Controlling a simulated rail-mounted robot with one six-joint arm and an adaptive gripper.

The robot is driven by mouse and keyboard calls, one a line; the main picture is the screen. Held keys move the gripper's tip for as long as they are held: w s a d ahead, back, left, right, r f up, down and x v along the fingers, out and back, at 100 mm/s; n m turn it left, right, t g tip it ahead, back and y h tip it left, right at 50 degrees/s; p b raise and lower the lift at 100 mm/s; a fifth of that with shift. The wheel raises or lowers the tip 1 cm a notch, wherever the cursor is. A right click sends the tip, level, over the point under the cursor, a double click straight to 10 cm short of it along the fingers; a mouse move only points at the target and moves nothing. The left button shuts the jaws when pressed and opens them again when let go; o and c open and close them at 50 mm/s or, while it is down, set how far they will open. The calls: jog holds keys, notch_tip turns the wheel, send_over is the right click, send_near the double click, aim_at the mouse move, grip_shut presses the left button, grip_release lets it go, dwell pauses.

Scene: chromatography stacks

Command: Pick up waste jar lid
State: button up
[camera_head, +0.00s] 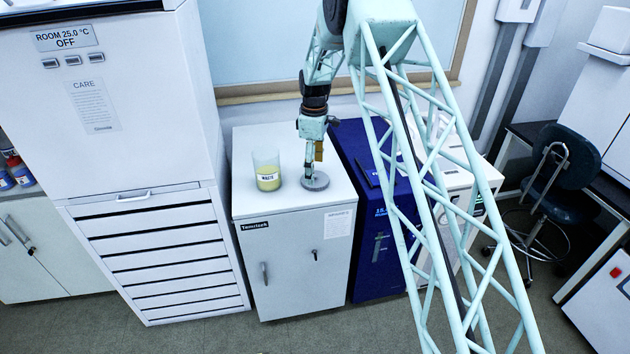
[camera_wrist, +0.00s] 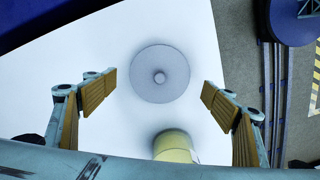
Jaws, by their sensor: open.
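The waste jar lid (camera_head: 315,182) is a flat grey disc with a small central knob, lying on top of the white cabinet (camera_head: 290,207). It also shows in the wrist view (camera_wrist: 160,74), near the centre. The waste jar (camera_head: 267,170) stands just left of the lid, clear with yellow contents and a "WASTE" label. In the wrist view the jar (camera_wrist: 175,147) shows at the bottom, partly cut off by my gripper's body. My gripper (camera_wrist: 155,88) is open, with its tan finger pads on either side of the lid. In the head view my gripper (camera_head: 313,160) points down just above the lid.
A tall white unit with drawers (camera_head: 150,240) stands left of the cabinet. A dark blue unit (camera_head: 375,225) stands close on its right, partly behind my arm. The wall and window (camera_head: 260,45) are behind. The cabinet top around the lid is otherwise clear.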

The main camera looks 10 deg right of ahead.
aim_at(322, 180)
jog(key=shift+f, duration=1.75)
jog(key=shift+c, duration=0.5)
jog(key=c, duration=0.7)
